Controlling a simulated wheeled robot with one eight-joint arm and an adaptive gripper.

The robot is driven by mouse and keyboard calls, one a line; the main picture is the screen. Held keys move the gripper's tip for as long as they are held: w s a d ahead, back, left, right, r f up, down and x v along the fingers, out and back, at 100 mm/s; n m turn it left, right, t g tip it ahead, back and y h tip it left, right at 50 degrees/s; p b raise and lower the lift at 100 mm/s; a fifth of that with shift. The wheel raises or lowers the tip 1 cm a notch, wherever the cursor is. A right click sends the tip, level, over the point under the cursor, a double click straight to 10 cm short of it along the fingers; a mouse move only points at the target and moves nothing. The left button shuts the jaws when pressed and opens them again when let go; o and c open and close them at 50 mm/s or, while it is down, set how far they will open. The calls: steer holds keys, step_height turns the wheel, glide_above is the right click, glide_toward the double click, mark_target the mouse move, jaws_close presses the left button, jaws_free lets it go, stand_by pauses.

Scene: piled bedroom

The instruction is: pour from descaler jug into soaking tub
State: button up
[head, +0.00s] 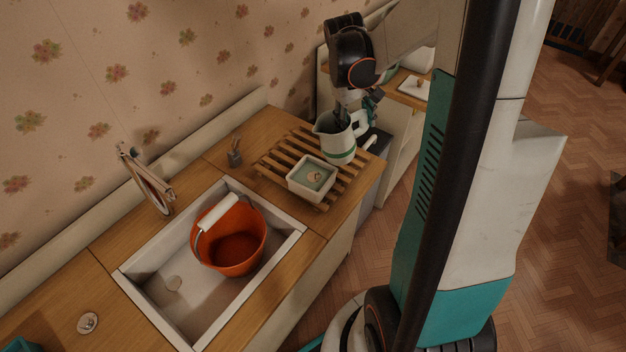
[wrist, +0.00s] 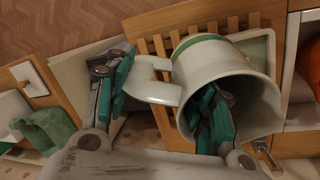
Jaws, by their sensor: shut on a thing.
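The descaler jug (head: 337,143) is off-white with a green band and stands about upright at the far end of the slatted wooden rack. I cannot tell whether it touches the rack. My gripper (head: 352,112) comes from above and is shut on the jug. In the wrist view the jug (wrist: 228,84) shows its open mouth, with one finger of my gripper (wrist: 165,76) inside and the other outside by the handle. The soaking tub (head: 296,187), a white square dish with pale green inside and a small tan thing in it, sits on the rack's near part. The jug's contents cannot be made out.
An orange bucket (head: 257,262) with a white-gripped handle stands in the sink (head: 165,305). A tap (head: 147,185) rises behind the sink. A small dark holder (head: 235,158) stands left of the rack (head: 270,169). A white board (head: 413,88) lies on the counter beyond.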

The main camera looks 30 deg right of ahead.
step_height(320, 180, down, 2)
steer(key=shift+f+y+b, duration=0.1)
steer(key=shift+y+b, duration=0.45)
steer(key=shift+y, duration=0.35)
steer(key=shift+a+f+y, duration=0.1)
steer(key=shift+a+y, duration=0.1)
steer(key=shift+y, duration=0.1)
steer(key=shift+r+p, duration=1.05)
steer(key=shift+r, duration=0.55)
